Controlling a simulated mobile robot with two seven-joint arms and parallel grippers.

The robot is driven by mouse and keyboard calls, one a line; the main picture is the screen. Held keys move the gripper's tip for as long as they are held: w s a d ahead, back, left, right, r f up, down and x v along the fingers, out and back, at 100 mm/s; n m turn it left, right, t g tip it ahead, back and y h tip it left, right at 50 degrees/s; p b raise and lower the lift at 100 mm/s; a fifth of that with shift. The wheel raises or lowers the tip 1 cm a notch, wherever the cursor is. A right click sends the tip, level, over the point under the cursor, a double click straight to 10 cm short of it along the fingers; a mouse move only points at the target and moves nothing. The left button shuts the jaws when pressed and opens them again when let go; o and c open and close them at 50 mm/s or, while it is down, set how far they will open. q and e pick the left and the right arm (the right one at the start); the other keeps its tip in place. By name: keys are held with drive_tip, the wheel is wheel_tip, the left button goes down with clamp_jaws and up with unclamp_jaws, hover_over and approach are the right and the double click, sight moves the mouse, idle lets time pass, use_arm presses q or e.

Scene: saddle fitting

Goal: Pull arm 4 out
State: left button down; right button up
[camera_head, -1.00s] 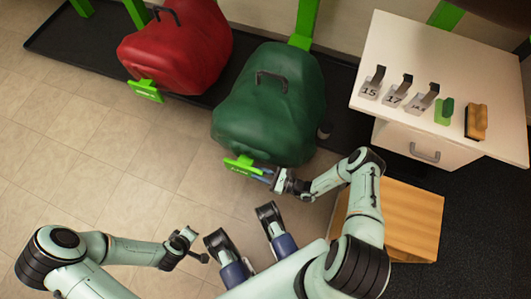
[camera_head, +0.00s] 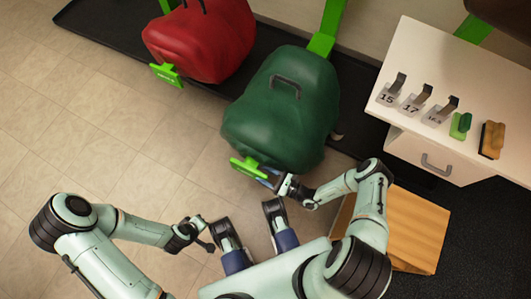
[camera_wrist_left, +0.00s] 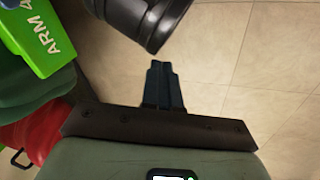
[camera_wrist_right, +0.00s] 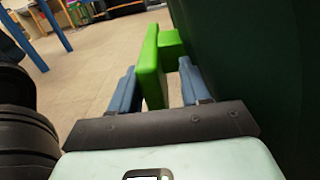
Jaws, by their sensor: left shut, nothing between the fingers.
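The green plate of arm 4 (camera_head: 248,168) sticks out at the front of the dark green covered saddle (camera_head: 285,110). Its "ARM 4" label (camera_wrist_left: 38,38) reads in the left wrist view. My right gripper (camera_head: 268,181) is at the plate. In the right wrist view the green plate (camera_wrist_right: 151,70) stands between my two blue fingers, with a gap to the right finger, so the gripper (camera_wrist_right: 157,90) is open around it. My left gripper (camera_head: 206,244) is shut and empty, apart from the plate and low to its left; its fingers (camera_wrist_left: 163,85) lie together.
A red covered saddle (camera_head: 205,40) with its own green plate (camera_head: 166,74) hangs to the left. A white cabinet (camera_head: 440,155) with numbered tags and brushes stands right. A wooden box (camera_head: 405,230) is beside my right arm. The tiled floor at left is clear.

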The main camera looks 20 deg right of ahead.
use_arm(q)
drive_tip(key=shift+s+d+r+p, duration=0.35)
drive_tip(key=shift+s+r+p, duration=0.15)
drive_tip(key=shift+s, duration=0.2)
use_arm(e)
drive_tip(key=v, duration=1.3)
drive_tip(key=shift+d, duration=0.15)
drive_tip(key=shift+s, duration=0.1)
